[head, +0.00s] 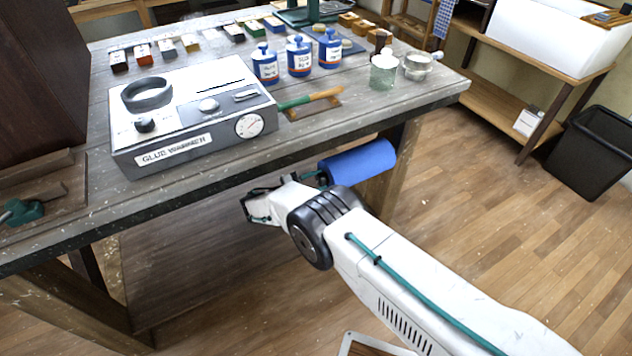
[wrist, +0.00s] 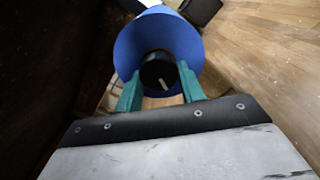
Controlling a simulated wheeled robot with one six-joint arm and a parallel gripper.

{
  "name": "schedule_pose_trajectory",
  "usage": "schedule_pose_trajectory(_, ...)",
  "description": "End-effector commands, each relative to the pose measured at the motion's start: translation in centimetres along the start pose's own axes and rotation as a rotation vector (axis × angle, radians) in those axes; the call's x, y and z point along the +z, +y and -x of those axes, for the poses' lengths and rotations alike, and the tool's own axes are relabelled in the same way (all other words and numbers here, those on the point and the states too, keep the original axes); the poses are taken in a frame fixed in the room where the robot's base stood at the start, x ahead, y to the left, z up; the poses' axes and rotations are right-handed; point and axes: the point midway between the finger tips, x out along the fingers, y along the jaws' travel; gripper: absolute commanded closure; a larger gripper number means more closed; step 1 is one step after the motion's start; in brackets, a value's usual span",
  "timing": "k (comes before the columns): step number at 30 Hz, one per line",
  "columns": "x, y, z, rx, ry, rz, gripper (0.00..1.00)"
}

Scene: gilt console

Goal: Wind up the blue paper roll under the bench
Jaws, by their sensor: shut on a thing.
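The blue paper roll (head: 362,162) is mounted just under the front edge of the bench (head: 60,232), at its right part. In the wrist view the roll (wrist: 160,35) is seen end-on, with a round black knob (wrist: 158,72) bearing a pale mark at its near end. My gripper (wrist: 158,88) has its two green fingers on either side of the knob and is shut on it.
A grey glue warmer (head: 190,125) with a dial stands on the bench above my wrist. Blue-lidded jars (head: 299,58), a glass jar (head: 383,72) and a green-handled brush (head: 310,98) stand or lie near it. A black bin (head: 595,150) stands on the floor at right. The floor between is clear.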

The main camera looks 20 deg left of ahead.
Motion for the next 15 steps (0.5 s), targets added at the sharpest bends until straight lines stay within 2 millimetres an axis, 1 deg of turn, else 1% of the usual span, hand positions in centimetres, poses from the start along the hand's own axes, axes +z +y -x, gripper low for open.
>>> schedule_pose_trajectory(1, -0.06, -0.03, 0.18, 0.002, 0.003, 0.000, 0.84)
schedule_pose_trajectory(2, -0.06, -0.03, 0.17, 0.001, 0.003, 0.000, 0.53)
schedule_pose_trajectory(3, -0.05, -0.02, 0.16, 0.001, 0.003, 0.000, 0.42)
schedule_pose_trajectory(4, -0.05, -0.03, 0.15, 0.001, 0.003, 0.000, 0.40)
schedule_pose_trajectory(11, 0.01, -0.04, -0.04, 0.000, 0.000, 0.000, 0.40)
schedule_pose_trajectory(13, 0.00, -0.04, 0.18, 0.000, 0.001, -0.001, 0.40)
schedule_pose_trajectory(15, -0.04, -0.02, 0.80, 0.001, 0.001, -0.001, 0.40)
